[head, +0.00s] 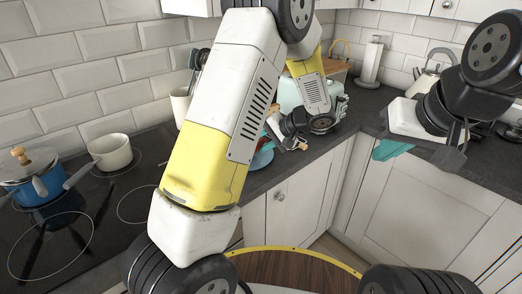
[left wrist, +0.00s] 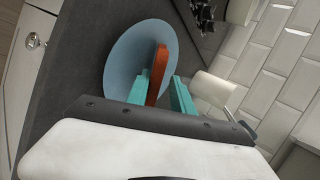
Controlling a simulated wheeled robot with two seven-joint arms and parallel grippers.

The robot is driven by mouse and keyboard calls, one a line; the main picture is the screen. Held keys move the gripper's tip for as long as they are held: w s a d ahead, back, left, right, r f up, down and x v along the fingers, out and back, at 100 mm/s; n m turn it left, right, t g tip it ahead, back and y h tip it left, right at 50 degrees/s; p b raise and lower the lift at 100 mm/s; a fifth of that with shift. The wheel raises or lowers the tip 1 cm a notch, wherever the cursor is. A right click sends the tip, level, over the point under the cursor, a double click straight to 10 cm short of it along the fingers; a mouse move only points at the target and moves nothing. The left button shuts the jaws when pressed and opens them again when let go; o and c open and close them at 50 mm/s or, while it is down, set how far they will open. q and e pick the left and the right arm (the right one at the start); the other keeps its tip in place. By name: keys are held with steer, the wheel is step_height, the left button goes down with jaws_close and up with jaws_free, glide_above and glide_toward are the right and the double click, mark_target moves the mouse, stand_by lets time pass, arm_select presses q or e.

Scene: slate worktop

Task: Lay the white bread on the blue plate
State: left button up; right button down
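The blue plate (left wrist: 130,55) lies on the dark worktop in the left wrist view; in the head view only a bit of the plate (head: 262,160) shows beside my left arm. The white bread (left wrist: 160,62) shows edge-on as a brown crust strip between the teal fingers of my left gripper (left wrist: 161,80), over the plate. It is close to the left finger, with a gap to the right finger. I cannot tell whether it touches the plate. My right gripper (head: 392,150) is seen side-on, apart from the plate, in front of the corner cabinets; its finger opening is hidden.
A blue pot (head: 37,188) and a white pot (head: 110,152) stand on the black hob at left. A paper towel holder (head: 371,62) and a kettle (head: 432,72) stand at the back. White cabinets (head: 283,200) drop below the worktop edge.

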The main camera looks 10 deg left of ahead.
arm_select(q)
steer(key=v, duration=0.8)
stand_by(0.4)
steer(key=shift+r, duration=0.1)
step_height(320, 180, up, 8)
steer(key=d, duration=0.2)
steer(key=s+a+r+t+h, duration=0.1)
steer(key=s+a+h, duration=0.1)
steer(key=s+h, duration=0.2)
steer(key=s+a+r+n+t+h, duration=0.1)
steer(key=s+h, duration=0.3)
steer(key=s, duration=0.7)
steer(key=s+a+r+n+t+h, duration=0.1)
steer(key=s+a+r+h, duration=0.2)
steer(key=s, duration=0.5)
steer(key=shift+a+t+h, duration=0.3)
steer(key=shift+a+h, duration=0.1)
steer(key=shift+a, duration=0.15)
